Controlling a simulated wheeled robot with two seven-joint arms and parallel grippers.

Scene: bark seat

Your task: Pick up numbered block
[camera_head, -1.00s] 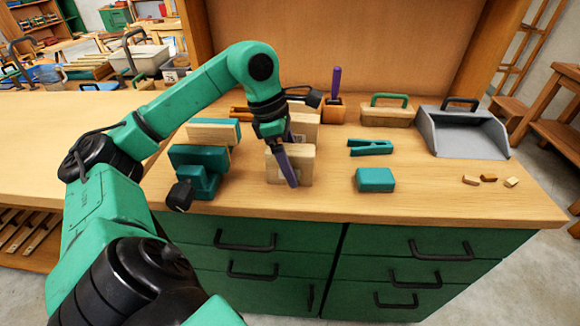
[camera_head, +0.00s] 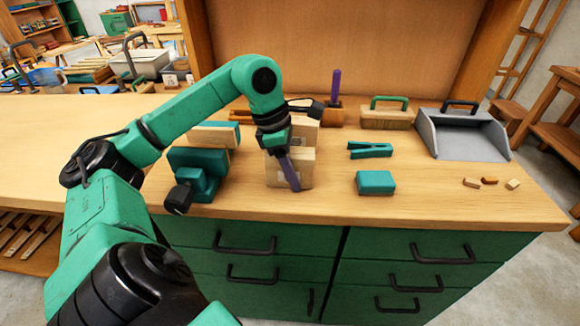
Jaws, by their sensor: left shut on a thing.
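A light wooden block (camera_head: 305,170) stands upright near the middle of the bench, with a small pale label on its face that is too small to read. My left gripper (camera_head: 290,172) reaches down over it from above. One long purple finger lies across the block's front face; the other finger is hidden behind it. The gripper is shut on this block, which looks to be at bench level; I cannot tell whether it is lifted. Another wooden block (camera_head: 306,135) stands just behind, partly hidden by my wrist. My right gripper is not in view.
A teal vise (camera_head: 196,172) stands left of the block. To the right are a teal box (camera_head: 375,182), a teal clamp (camera_head: 370,149), a wooden brush (camera_head: 387,115), a grey dustpan (camera_head: 462,135) and small wood pieces (camera_head: 489,181). A holder (camera_head: 333,112) stands behind.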

